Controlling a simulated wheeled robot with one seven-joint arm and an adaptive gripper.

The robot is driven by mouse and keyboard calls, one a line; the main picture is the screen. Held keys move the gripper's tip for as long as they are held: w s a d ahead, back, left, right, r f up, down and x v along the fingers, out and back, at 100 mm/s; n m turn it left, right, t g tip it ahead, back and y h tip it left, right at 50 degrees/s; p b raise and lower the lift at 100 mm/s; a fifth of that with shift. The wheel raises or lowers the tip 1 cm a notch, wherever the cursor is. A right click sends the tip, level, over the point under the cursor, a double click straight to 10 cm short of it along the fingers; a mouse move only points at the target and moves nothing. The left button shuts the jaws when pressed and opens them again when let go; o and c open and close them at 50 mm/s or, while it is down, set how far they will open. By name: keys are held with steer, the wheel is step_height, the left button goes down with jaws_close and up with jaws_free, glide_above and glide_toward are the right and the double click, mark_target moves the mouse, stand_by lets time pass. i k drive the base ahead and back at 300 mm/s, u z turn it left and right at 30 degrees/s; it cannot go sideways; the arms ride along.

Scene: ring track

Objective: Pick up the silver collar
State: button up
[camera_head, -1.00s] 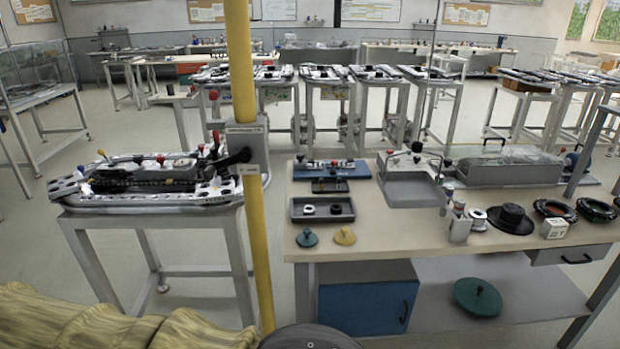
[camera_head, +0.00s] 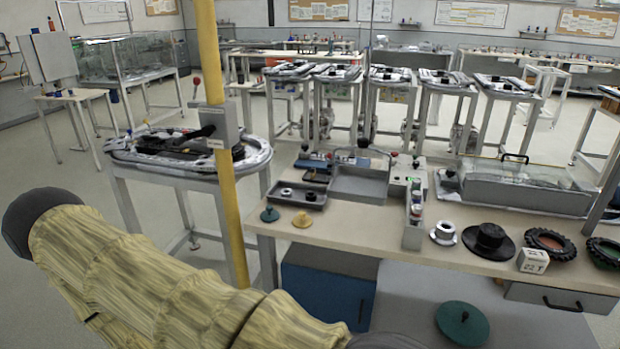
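A silver-white flanged collar (camera_head: 443,233) with a hole in its middle stands on the workbench (camera_head: 375,228). It sits between a narrow grey holder (camera_head: 413,228) and a black hat-shaped flanged part (camera_head: 488,241). Small rings (camera_head: 286,192) also lie in a grey tray (camera_head: 299,194) at the bench's left; they are too small to tell their metal. My arm, in a tan sleeve, crosses the lower left, well apart from the collar. My gripper is not seen.
Black-rimmed rings (camera_head: 550,243) and a white block (camera_head: 533,261) are right of the collar. Teal (camera_head: 269,214) and yellow (camera_head: 302,220) knobbed discs lie near the front edge.

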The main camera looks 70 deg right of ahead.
mark_target(287, 192)
steer(key=z, duration=1.1)
